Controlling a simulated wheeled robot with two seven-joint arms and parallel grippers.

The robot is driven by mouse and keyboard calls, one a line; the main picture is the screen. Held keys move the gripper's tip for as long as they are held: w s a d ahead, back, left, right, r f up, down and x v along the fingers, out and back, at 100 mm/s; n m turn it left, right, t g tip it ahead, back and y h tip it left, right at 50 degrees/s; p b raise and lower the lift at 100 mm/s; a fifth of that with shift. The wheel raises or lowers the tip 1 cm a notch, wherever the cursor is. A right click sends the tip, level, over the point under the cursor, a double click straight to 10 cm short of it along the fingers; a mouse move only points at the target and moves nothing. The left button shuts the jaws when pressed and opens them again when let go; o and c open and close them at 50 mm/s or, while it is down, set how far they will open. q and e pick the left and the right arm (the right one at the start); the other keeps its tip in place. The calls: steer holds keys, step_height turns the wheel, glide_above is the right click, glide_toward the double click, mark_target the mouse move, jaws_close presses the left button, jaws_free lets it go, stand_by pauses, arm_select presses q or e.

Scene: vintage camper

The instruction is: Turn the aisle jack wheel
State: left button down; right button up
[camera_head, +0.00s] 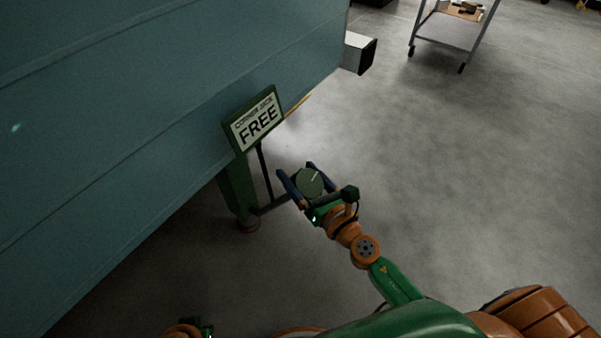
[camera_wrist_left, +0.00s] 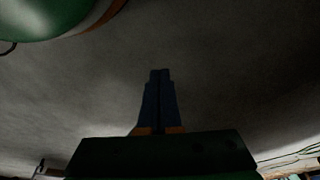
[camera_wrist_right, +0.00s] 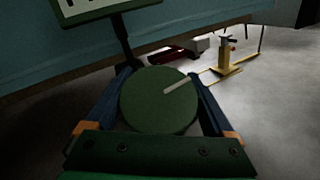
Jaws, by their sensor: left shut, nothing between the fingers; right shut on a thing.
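The jack wheel is a round green disc (camera_head: 310,182) with a pale line on its face. It sits low beside the teal camper wall, by a green post with a sign reading "CORNER JACK FREE" (camera_head: 258,121). My right gripper (camera_head: 297,172) has its two blue fingers on opposite sides of the wheel, shut on it. In the right wrist view the wheel (camera_wrist_right: 158,100) fills the space between the fingers, and its pale line points up to the right. My left gripper (camera_wrist_left: 159,75) is shut and empty over bare floor in the left wrist view.
The camper's teal side (camera_head: 150,90) runs along the left. A yellow stand (camera_wrist_right: 230,62) and a red item (camera_wrist_right: 172,53) stand beyond the wheel. A wheeled cart (camera_head: 447,32) is at the far right back. The concrete floor on the right is clear.

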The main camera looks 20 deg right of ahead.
mark_target(316, 196)
steer(key=o, duration=1.1)
steer(key=shift+a, duration=0.1)
steer(key=shift+s, duration=0.1)
steer(key=b+v, duration=0.2)
steer(key=v, duration=0.4)
steer(key=shift+f, duration=0.1)
arm_select(q)
steer(key=shift+t, duration=0.3)
steer(key=shift+w+v, duration=0.25)
steer(key=shift+v, duration=1.05)
steer(key=shift+w+v, duration=0.2)
steer(key=shift+v, duration=1.05)
arm_select(e)
steer(key=shift+s, duration=0.4)
arm_select(q)
steer(key=shift+d+r, duration=0.1)
steer(key=shift+r, duration=0.05)
